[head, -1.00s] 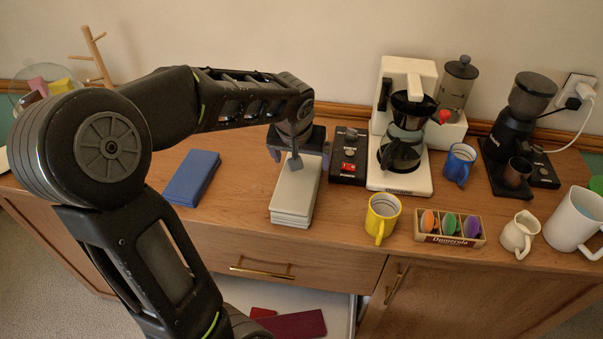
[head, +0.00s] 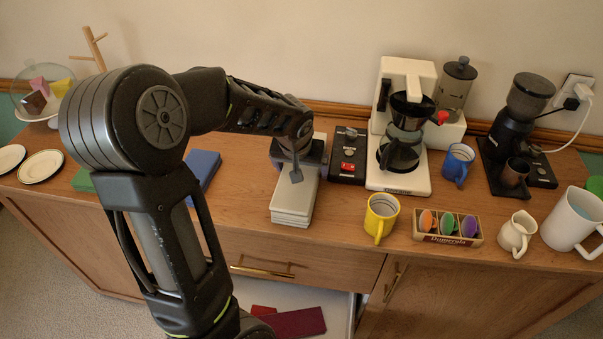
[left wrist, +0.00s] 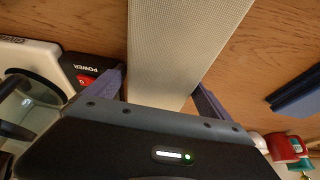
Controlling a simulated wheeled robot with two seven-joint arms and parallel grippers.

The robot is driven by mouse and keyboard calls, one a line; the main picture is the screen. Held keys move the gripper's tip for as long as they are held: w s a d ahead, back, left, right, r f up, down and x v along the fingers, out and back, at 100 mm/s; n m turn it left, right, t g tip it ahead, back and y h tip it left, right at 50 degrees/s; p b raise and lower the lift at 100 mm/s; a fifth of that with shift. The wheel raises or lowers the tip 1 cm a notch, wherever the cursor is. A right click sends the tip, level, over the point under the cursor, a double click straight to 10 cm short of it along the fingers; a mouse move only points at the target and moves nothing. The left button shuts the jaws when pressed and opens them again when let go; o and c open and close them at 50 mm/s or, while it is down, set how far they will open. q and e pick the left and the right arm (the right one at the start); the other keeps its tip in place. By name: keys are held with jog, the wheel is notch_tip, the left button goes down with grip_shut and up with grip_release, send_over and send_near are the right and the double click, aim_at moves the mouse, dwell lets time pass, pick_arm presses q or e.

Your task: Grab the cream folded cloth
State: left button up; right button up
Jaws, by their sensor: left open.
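The cream folded cloth (head: 294,203) lies as a long flat stack on the wooden cabinet top, its near end facing the front edge. In the left wrist view the cloth (left wrist: 182,50) runs between the two purple fingers. My left gripper (left wrist: 160,95) is open, with one finger on each side of the cloth and a narrow gap visible beside it. In the head view my left gripper (head: 297,160) is over the cloth's far half, and my wrist hides that part. My right gripper is not in view.
A black switch box (head: 348,155) stands close to the cloth's right, with the white coffee maker (head: 400,180) beyond it. A yellow mug (head: 381,217) is at the front right. A blue folded cloth (head: 205,166) lies to the left. The drawer (head: 290,322) below is open.

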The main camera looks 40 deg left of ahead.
pick_arm(q)
jog(key=c, duration=1.8)
jog(key=shift+r, duration=0.15)
notch_tip(320, 180, up, 10)
jog(key=shift+f+b, duration=0.1)
jog(key=shift+b, duration=0.35)
